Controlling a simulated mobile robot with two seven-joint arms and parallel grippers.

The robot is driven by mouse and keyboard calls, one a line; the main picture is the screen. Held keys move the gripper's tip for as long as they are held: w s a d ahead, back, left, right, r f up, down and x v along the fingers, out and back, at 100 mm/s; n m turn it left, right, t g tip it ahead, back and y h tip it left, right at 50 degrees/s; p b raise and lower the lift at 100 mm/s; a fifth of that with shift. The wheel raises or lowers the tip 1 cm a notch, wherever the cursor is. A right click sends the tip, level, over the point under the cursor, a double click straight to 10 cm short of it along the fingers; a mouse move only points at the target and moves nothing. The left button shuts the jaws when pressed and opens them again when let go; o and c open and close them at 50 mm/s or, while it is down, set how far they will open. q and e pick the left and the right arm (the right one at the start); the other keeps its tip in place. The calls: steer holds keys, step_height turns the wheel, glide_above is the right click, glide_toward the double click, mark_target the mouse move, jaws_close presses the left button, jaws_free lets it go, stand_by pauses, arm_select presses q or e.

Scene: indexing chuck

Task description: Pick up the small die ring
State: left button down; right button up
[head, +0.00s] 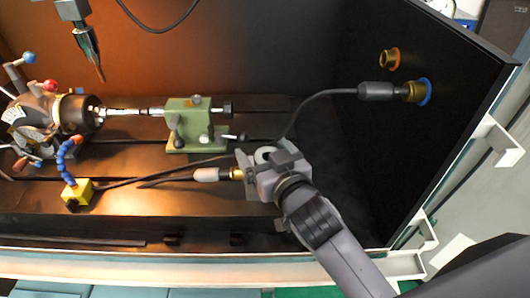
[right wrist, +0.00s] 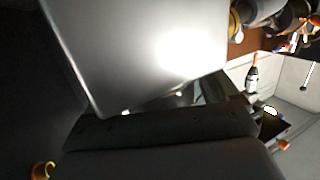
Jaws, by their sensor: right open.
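A pale grey ring (head: 264,154), which looks like the small die ring, shows in the head view at the far end of my right gripper. My right gripper (head: 266,160) is open, with a jaw on either side of the ring as seen from above. I cannot tell whether the ring lies between the jaws or below them, or whether they touch it. In the right wrist view a large bright grey surface (right wrist: 140,55) fills much of the picture, and I cannot make out the ring. My left gripper is not in view.
A green tailstock (head: 188,125) and an indexing chuck (head: 75,113) stand on the slotted table. Another plug (head: 376,91) sits in the right wall. A dark nozzle (head: 86,45) hangs at upper left.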

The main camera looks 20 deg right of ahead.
steer(key=shift+s, duration=0.2)
steer(key=shift+r, duration=0.1)
steer(key=c, duration=1.3)
steer(key=shift+c, duration=0.8)
